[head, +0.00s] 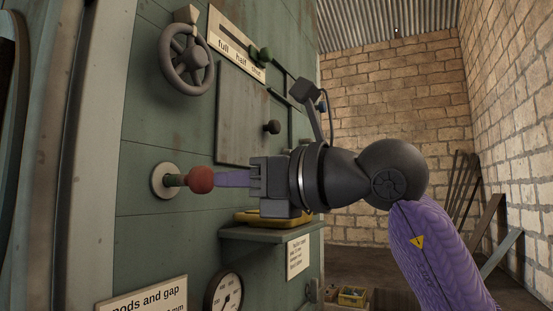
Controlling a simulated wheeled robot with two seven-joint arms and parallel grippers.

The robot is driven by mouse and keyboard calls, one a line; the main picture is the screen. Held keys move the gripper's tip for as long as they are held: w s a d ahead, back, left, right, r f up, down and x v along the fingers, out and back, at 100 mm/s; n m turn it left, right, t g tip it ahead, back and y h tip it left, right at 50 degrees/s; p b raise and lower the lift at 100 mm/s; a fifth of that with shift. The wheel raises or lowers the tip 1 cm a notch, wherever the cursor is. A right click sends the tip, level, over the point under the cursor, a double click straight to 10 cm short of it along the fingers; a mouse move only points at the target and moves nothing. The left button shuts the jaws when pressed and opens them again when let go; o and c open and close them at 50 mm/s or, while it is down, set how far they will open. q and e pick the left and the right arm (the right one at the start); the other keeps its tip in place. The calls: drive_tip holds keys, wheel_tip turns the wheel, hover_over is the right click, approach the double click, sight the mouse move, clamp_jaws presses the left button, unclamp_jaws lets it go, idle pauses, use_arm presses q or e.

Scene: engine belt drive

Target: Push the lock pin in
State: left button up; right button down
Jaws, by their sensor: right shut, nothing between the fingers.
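Nothing shows between the fingers. My left gripper is not in view.
A handwheel (187,60) and a lever slot with a label plate (237,44) are above. A shelf (262,234) with a yellow tray (250,216) juts out below my gripper. A gauge (224,293) is at the bottom.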

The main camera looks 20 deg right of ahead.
sight(208, 178)
drive_tip(key=shift+x, duration=0.8)
drive_tip(key=p+x, duration=0.2)
drive_tip(key=x, duration=0.1)
drive_tip(key=shift+w+a+r, duration=0.1)
drive_tip(key=shift+w+a, duration=0.15)
drive_tip(key=shift+w, duration=0.05)
drive_tip(key=shift+s+d, duration=0.1)
